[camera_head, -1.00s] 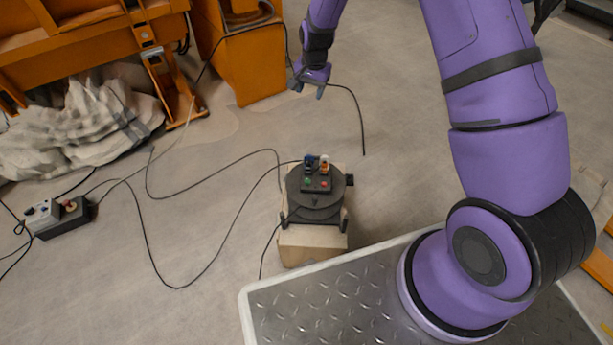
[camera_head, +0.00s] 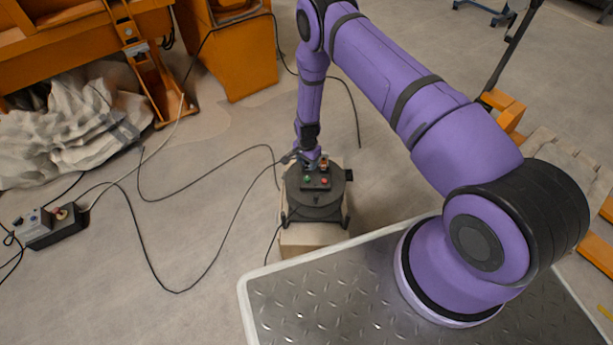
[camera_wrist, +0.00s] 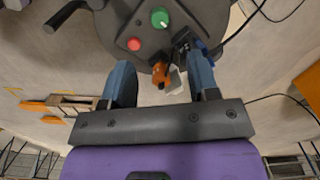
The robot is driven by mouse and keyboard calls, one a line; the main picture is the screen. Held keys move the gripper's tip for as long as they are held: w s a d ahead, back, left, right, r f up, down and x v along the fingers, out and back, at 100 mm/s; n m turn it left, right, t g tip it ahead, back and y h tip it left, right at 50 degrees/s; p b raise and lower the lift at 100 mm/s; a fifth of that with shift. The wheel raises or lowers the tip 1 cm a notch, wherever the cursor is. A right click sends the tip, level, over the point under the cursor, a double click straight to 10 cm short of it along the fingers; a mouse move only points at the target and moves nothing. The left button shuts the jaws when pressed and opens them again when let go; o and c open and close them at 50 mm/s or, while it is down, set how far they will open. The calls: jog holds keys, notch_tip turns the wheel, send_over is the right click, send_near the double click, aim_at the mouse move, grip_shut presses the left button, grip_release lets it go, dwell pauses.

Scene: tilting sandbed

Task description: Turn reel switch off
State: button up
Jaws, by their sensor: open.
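The black cable reel (camera_head: 314,212) sits on a pale wooden block. Its panel has a green switch (camera_head: 307,178) and a red switch (camera_head: 325,179). In the wrist view the green switch (camera_wrist: 160,18) and red switch (camera_wrist: 135,44) lie just beyond my fingertips. My gripper (camera_wrist: 160,62) is open over the panel's far edge, at the plug side. An orange plug (camera_wrist: 160,74) shows between the fingers, and a blue plug (camera_wrist: 200,47) is close by the right finger. In the head view my gripper (camera_head: 309,157) partly hides the plugs. I cannot tell whether it touches them.
Black cables run over the floor around the reel. A socket box (camera_head: 50,228) lies at the left, below a heap of pale cloth (camera_head: 70,135). An orange machine (camera_head: 228,60) stands behind. My metal-topped base is in front of the reel's block. Floor left of the reel is mostly clear.

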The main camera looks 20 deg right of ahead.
aim_at(307, 178)
notch_tip(307, 178, down, 11)
jog(key=shift+r, duration=0.2)
dwell(0.3)
jog(key=c, duration=0.9)
